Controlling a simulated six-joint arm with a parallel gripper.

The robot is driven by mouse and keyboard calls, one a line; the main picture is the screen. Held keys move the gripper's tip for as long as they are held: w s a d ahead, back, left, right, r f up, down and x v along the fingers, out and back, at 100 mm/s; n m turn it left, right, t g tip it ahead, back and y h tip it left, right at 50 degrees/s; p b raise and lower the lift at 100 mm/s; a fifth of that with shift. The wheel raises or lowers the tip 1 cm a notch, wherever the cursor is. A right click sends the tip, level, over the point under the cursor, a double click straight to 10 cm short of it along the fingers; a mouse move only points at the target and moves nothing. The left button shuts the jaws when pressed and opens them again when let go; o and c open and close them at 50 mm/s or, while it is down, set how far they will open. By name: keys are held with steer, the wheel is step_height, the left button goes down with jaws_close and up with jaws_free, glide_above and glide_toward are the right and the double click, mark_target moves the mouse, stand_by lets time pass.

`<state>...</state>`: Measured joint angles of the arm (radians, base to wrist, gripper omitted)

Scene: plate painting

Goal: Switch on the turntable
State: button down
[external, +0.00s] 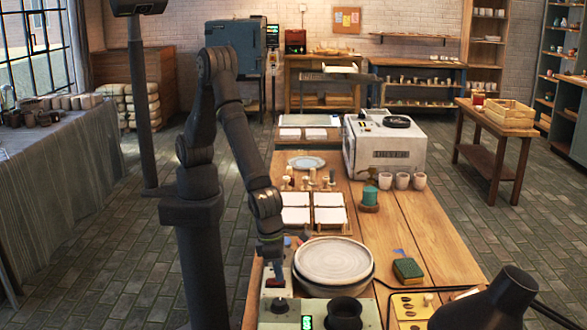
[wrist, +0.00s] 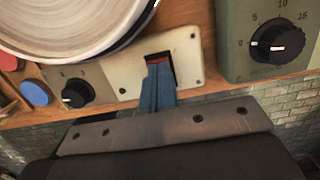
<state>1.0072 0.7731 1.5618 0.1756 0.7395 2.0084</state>
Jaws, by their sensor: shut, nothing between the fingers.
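The turntable (external: 333,260) is a round pale disc on the front part of the wooden table; its edge also shows at the upper left of the wrist view (wrist: 60,30). Beside it is a cream switch plate (wrist: 128,84) with a dark rocker switch (wrist: 152,56) showing some red. My gripper (wrist: 157,68) is shut and empty, its blue fingertips over the switch and hiding its lower part. I cannot tell whether they touch it. In the external view my gripper (external: 277,278) points down just left of the turntable.
A black knob (wrist: 76,94) sits left of the switch plate. A grey-green box with a numbered dial (wrist: 278,42) stands to the right. Red and blue round pieces (wrist: 34,92) lie at the left. White tiles (external: 330,215) and a green-and-yellow sponge (external: 407,270) lie on the table.

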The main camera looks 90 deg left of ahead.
steer(key=shift+w+f+g, duration=0.1)
steer(key=shift+f+g, duration=0.15)
steer(key=shift+g, duration=0.05)
steer(key=shift+s, duration=0.2)
steer(key=shift+s+r, duration=0.2)
steer(key=shift+s, duration=0.4)
step_height(320, 180, up, 14)
steer(key=s, duration=0.2)
stand_by(0.3)
steer(key=shift+f, duration=0.2)
